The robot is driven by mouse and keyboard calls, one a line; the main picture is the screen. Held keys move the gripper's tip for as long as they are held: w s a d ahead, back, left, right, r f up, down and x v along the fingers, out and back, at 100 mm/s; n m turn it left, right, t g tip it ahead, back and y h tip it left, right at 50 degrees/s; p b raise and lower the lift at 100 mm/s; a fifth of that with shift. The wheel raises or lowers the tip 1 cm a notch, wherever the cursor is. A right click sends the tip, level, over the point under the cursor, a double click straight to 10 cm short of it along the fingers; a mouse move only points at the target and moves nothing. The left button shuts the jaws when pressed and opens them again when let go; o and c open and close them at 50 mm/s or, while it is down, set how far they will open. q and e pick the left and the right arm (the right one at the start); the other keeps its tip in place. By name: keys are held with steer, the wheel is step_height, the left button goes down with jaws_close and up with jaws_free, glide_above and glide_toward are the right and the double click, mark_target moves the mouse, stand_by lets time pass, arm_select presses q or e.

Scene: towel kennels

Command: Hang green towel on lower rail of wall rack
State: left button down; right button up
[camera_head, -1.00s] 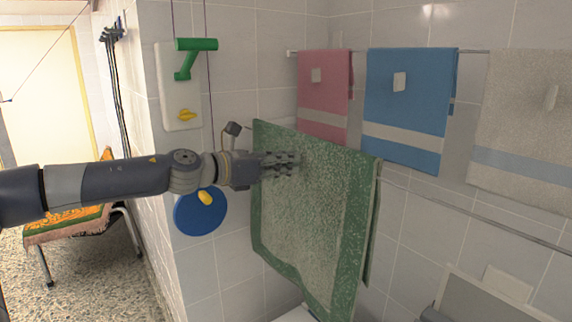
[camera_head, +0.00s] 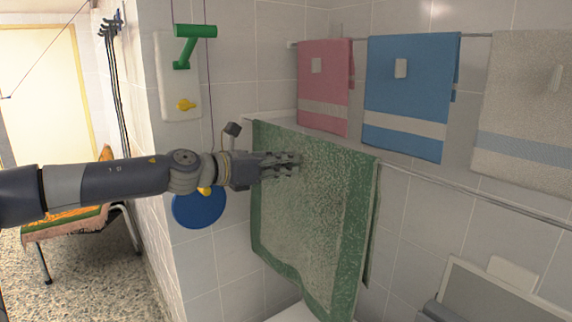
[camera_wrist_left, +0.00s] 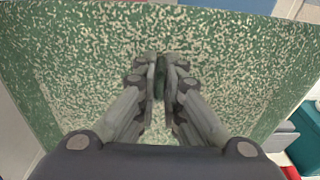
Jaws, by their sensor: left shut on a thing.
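The green towel (camera_head: 315,200), speckled pale with a solid green border, hangs spread out in front of the tiled wall. My left gripper (camera_head: 296,163) is shut on its near face, pinching a fold; the green cloth (camera_wrist_left: 90,60) fills most of the left wrist view around the closed fingers (camera_wrist_left: 160,75). The lower rail (camera_head: 470,194) runs along the wall, bare to the right of the towel. The towel's top edge lies along the rail's line; a rear layer shows at its right side. Whether the cloth rests on the rail is hard to tell. My right gripper is out of view.
A pink towel (camera_head: 323,85), a blue towel (camera_head: 408,95) and a beige towel (camera_head: 525,110) hang from the upper rail (camera_head: 474,35). A white panel with a green handle (camera_head: 190,40) and a blue disc (camera_head: 199,210) are on the wall at left.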

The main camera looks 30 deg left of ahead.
arm_select(q)
steer(key=shift+r, duration=0.15)
steer(key=c, duration=1.6)
jaws_free()
steer(key=shift+c, duration=0.2)
steer(key=o, duration=0.4)
steer(key=shift+s, duration=0.1)
